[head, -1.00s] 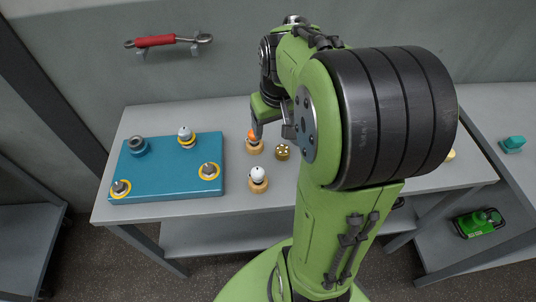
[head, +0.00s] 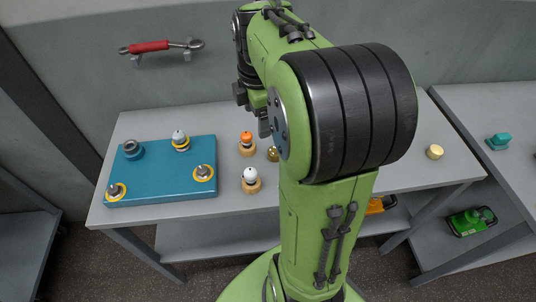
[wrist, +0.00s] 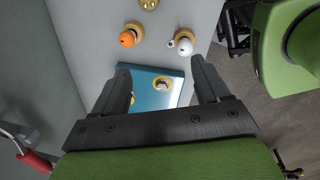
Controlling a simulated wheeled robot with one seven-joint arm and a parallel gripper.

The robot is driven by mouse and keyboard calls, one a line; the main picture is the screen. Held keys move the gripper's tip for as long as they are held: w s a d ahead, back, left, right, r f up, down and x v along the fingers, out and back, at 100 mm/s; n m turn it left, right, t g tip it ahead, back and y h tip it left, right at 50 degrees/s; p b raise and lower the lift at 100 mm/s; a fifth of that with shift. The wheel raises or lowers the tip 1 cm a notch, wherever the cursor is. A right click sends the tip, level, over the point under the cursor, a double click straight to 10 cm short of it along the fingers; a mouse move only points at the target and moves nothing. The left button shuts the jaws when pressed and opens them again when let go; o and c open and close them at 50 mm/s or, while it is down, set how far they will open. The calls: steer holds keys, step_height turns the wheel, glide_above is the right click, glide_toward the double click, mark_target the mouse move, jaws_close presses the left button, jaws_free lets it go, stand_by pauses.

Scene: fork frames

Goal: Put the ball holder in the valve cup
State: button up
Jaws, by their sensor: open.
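I cannot tell which part is the valve cup. Right of the block stand an orange ball on a wooden base (head: 247,138) and a white ball on a wooden base (head: 250,176); either may be the ball holder. In the wrist view my gripper (wrist: 160,66) is open and empty, its fingers apart above the block. Its fingertips are mostly hidden in the head view.
A brass piece (head: 272,154) stands beside the orange ball, partly behind my arm. A pale yellow cylinder (head: 435,151) is at the table's right. A teal piece (head: 498,141) lies on the right-hand table. A red-handled tool (head: 150,47) hangs on the wall.

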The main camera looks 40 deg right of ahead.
steer(key=w+d+f+n+g, duration=0.1)
steer(key=w+d+f+n, duration=0.1)
steer(key=d+f+n, duration=0.4)
steer(key=shift+y, duration=0.3)
steer(key=f+b, duration=0.1)
steer(key=f, duration=0.2)
steer(key=f+b, duration=0.1)
steer(key=f, duration=0.1)
steer(key=d+f+b, duration=0.1)
steer(key=f, duration=0.2)
steer(key=shift+s+d+f, duration=0.1)
steer(key=shift+f, duration=0.25)
step_height(320, 180, down, 6)
steer(key=shift+d+r+b, duration=0.1)
steer(key=shift+r+b, duration=0.05)
steer(key=shift+b, duration=1.05)
steer(key=shift+r, duration=0.15)
steer(key=c, duration=1.4)
step_height(320, 180, up, 10)
steer(key=p, duration=0.3)
steer(key=shift+p, duration=0.3)
